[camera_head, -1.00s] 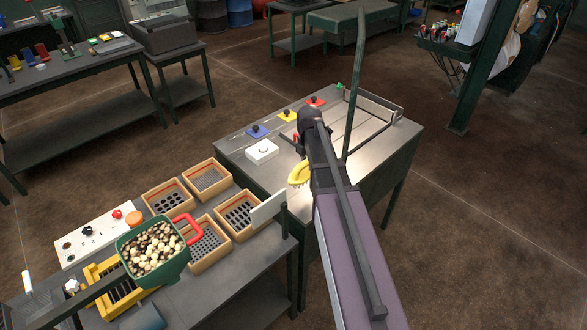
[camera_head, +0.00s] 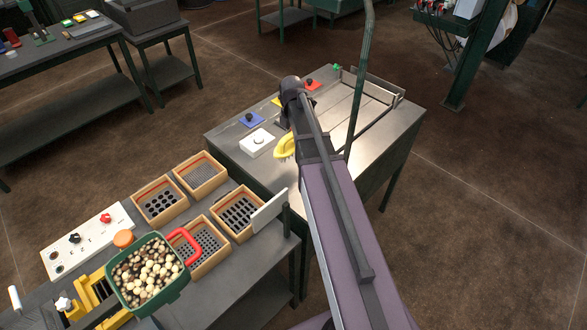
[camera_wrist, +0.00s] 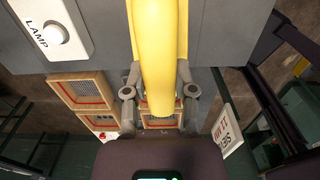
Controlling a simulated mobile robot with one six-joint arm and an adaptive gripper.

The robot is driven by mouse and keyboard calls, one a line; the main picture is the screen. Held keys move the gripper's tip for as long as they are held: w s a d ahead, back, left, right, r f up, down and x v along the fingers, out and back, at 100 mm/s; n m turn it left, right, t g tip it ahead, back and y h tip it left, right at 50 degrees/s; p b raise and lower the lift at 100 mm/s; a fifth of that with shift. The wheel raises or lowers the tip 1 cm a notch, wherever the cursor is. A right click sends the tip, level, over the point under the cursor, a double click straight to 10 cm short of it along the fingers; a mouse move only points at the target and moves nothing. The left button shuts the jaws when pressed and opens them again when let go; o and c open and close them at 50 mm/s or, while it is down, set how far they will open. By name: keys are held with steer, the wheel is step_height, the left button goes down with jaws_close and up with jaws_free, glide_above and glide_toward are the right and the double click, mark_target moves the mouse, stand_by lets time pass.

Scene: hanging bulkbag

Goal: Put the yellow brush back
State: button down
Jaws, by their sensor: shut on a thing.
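The yellow brush (camera_head: 286,146) shows beside my arm over the grey metal table in the head view, with pale bristles at its lower edge. In the wrist view the brush (camera_wrist: 158,50) is a large yellow bar running from the top edge down between my fingers. My gripper (camera_wrist: 160,95) is shut on the brush, one finger on each side of it. In the head view my arm hides the gripper's fingers and part of the brush.
A dark green post (camera_head: 358,80) rises by my arm. Wooden sieve boxes (camera_head: 160,200), a white sign (camera_head: 270,212) and a green hopper of pebbles (camera_head: 150,272) are at the lower left.

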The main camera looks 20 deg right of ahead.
mark_target(294, 149)
steer(key=shift+d, duration=0.3)
steer(key=shift+f, duration=0.15)
step_height(294, 149, down, 6)
steer(key=b, duration=0.6)
steer(key=shift+s, duration=0.1)
stand_by(0.4)
steer(key=shift+f+b, duration=1.85)
steer(key=shift+b, duration=0.2)
steer(key=shift+f, duration=0.2)
steer(key=shift+c, duration=2.2)
jaws_free()
steer(key=shift+r, duration=0.1)
